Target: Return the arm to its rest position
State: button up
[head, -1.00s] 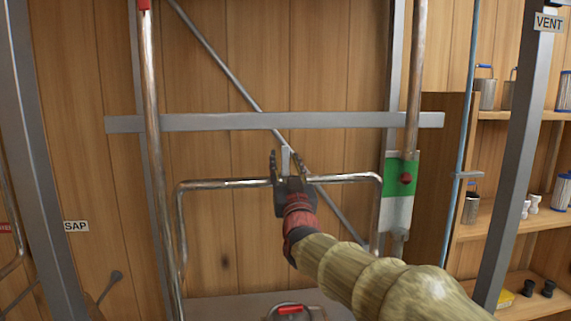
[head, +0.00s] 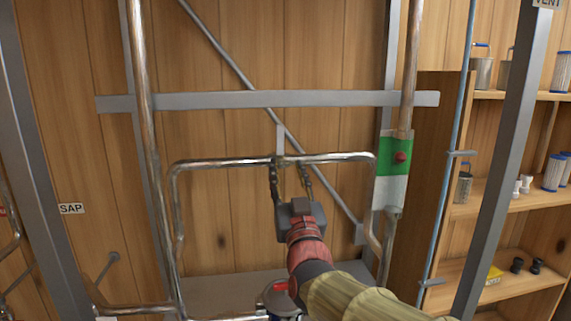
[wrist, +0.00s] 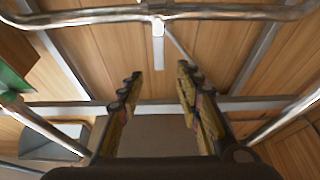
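My gripper (head: 290,168) is in front of the evaporator's pipe frame, just below the horizontal bent steel pipe (head: 225,161). Its two fingers are spread apart with nothing between them. The wrist view also shows my gripper (wrist: 157,82) open and empty, with the pipe (wrist: 85,15) crossing beyond the fingertips at the top. My arm reaches in from the lower right in the head view.
A flat grey crossbar (head: 190,101) runs above the pipe. A green and white plate (head: 393,155) with a red knob is at right. Wooden shelves (head: 510,200) hold canisters and filters. A SAP label (head: 71,208) is at left. Grey posts stand on both sides.

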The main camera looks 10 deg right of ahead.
jog(key=shift+s, duration=0.1)
notch_tip(320, 180, down, 11)
jog(key=w+a+n+g+y, duration=0.1)
jog(key=a+g+y, duration=0.1)
jog(key=a+g, duration=0.15)
jog(key=s+f+g, duration=0.7)
jog(key=s+f, duration=0.1)
jog(key=f, duration=0.5)
jog(key=s+d+f+g, duration=0.2)
jog(key=s+d, duration=0.1)
jog(key=s, duration=0.5)
jog(key=s+d+f+g+h, duration=0.1)
jog(key=s+d, duration=0.3)
jog(key=s, duration=0.5)
jog(key=s+d+f+m+g+h, duration=0.1)
jog(key=s+d+f+g, duration=0.2)
jog(key=s, duration=0.6)
jog(key=shift+s+d+f, duration=0.25)
jog(key=shift+d+f, duration=0.25)
jog(key=shift+d, duration=0.05)
